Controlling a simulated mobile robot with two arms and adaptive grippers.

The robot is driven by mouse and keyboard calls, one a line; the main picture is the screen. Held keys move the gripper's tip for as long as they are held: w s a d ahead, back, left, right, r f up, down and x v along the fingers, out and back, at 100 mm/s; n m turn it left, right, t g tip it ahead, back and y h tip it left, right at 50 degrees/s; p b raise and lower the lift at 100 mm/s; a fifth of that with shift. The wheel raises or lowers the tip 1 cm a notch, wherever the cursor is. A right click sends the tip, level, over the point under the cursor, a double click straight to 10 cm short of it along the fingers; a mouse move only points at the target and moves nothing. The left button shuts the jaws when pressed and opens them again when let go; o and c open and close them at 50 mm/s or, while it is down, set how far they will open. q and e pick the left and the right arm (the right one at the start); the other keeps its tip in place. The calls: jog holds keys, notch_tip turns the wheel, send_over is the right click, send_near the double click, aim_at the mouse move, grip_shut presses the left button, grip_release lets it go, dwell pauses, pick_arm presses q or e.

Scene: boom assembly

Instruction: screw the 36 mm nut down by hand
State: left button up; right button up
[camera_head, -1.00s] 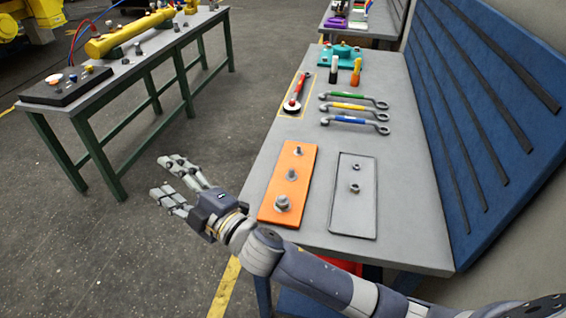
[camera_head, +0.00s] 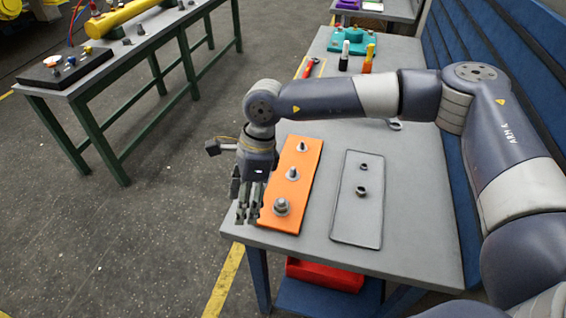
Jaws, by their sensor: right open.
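The orange plate (camera_head: 304,165) lies on the grey bench and carries three upright bolts in a row. The nearest and largest bolt has a big grey hex nut (camera_head: 282,208) around it, seated low near the plate; I take it for the 36 mm one. My right gripper (camera_head: 247,218) is open and empty, fingers pointing down, at the left edge of the plate, just left of that nut and apart from it. My left gripper is not in view.
A grey tray (camera_head: 346,222) right of the plate holds two small nuts. My right arm crosses above the bench and hides most of the wrenches. A red bin (camera_head: 325,275) sits below. A red-handled tool (camera_head: 310,67) and two bottles stand farther back.

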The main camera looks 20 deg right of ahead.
aim_at(280, 201)
jog(key=w+d+r+t+h, duration=0.1)
jog(key=w+d+r+h, duration=0.2)
jog(key=d, duration=0.7)
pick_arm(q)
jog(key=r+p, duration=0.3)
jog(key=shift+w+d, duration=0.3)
pick_arm(e)
jog(key=f, duration=0.8)
jog(key=w+f, duration=0.1)
jog(key=f, duration=0.2)
jog(key=shift+a+f, duration=0.3)
jog(key=shift+f, duration=0.1)
jog(key=c, duration=1.3)
jog(key=o, duration=1)
